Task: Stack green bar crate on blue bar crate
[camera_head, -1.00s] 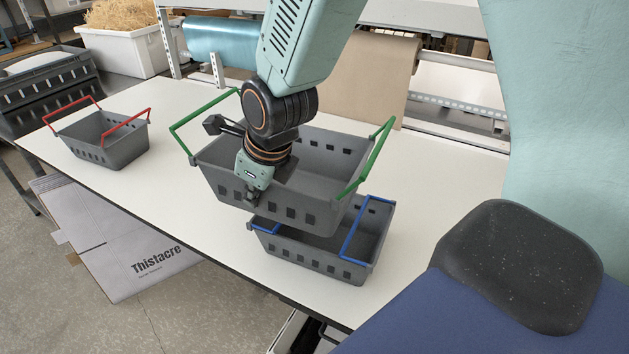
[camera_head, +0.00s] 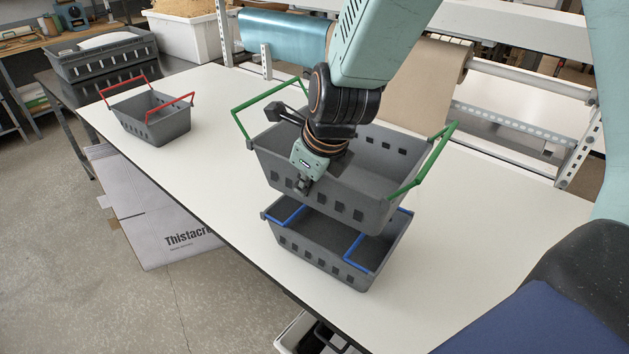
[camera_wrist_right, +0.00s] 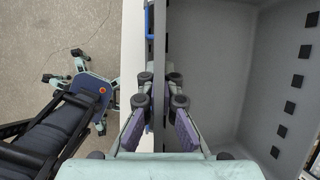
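The green bar crate (camera_head: 395,155) is a grey basket with green bars swung outward at both ends. It is held above the blue bar crate (camera_head: 330,258), nearly over it and slightly tilted. My right gripper (camera_head: 304,186) is shut on the green bar crate's front wall; the right wrist view shows this wall (camera_wrist_right: 159,50) between the fingers (camera_wrist_right: 160,100). The blue bar crate stands on the table with its blue bars lying inward over the opening. The upper crate hides its back part, and I cannot tell whether the crates touch. My left gripper is not in view.
A grey crate with red bars (camera_head: 160,128) stands at the left of the white table (camera_head: 220,190). A shelf frame with blue and brown rolls (camera_head: 285,36) runs behind. The table between the crates is clear. A flat cardboard box (camera_head: 165,235) leans below the front edge.

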